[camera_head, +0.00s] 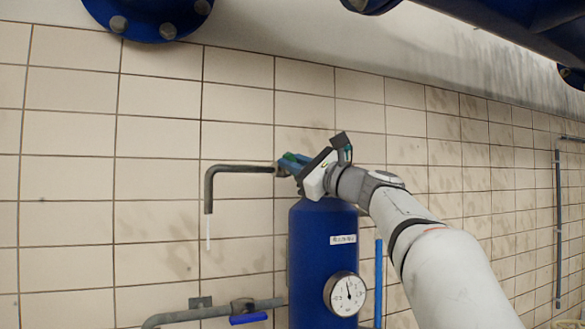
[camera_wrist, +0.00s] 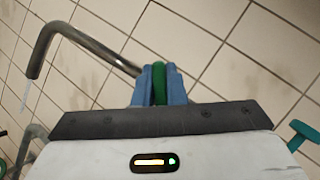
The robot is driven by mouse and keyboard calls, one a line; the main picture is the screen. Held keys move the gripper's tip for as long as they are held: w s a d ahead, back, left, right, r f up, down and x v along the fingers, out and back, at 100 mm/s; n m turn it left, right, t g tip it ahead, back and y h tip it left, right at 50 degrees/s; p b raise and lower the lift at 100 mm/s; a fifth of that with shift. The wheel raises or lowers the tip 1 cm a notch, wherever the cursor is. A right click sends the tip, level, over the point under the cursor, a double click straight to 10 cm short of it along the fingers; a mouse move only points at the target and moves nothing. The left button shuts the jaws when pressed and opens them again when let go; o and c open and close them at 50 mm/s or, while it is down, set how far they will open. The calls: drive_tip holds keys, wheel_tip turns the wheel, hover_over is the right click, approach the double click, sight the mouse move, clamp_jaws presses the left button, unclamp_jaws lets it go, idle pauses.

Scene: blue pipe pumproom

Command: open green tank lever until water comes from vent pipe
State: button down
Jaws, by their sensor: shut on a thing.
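The blue tank (camera_head: 318,265) stands against the tiled wall with a small white label on its front. My gripper (camera_head: 289,167) is at the top of the tank. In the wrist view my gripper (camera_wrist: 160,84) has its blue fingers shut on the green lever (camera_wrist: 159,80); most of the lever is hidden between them. The grey vent pipe (camera_head: 237,169) runs left from the tank top and bends down. A thin whitish stream of water (camera_head: 208,232) falls from its open end. The pipe (camera_wrist: 88,43) and the stream (camera_wrist: 26,95) also show in the wrist view.
A pressure gauge (camera_head: 345,294) sits on the tank's front. A lower pipe with a blue-handled valve (camera_head: 248,318) is at the left of the tank. A blue upright pipe (camera_head: 378,285) stands at its right. Large blue pipework (camera_head: 500,25) hangs overhead.

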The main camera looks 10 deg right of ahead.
drive_tip(key=shift+f+n, duration=0.1)
drive_tip(key=shift+n, duration=0.4)
drive_tip(key=c, duration=1.5)
unclamp_jaws()
drive_tip(key=shift+g+y, duration=0.3)
drive_tip(key=b+v, duration=0.3)
drive_tip(key=v, duration=0.4)
drive_tip(key=shift+s+d, duration=0.2)
drive_tip(key=shift+s, duration=0.15)
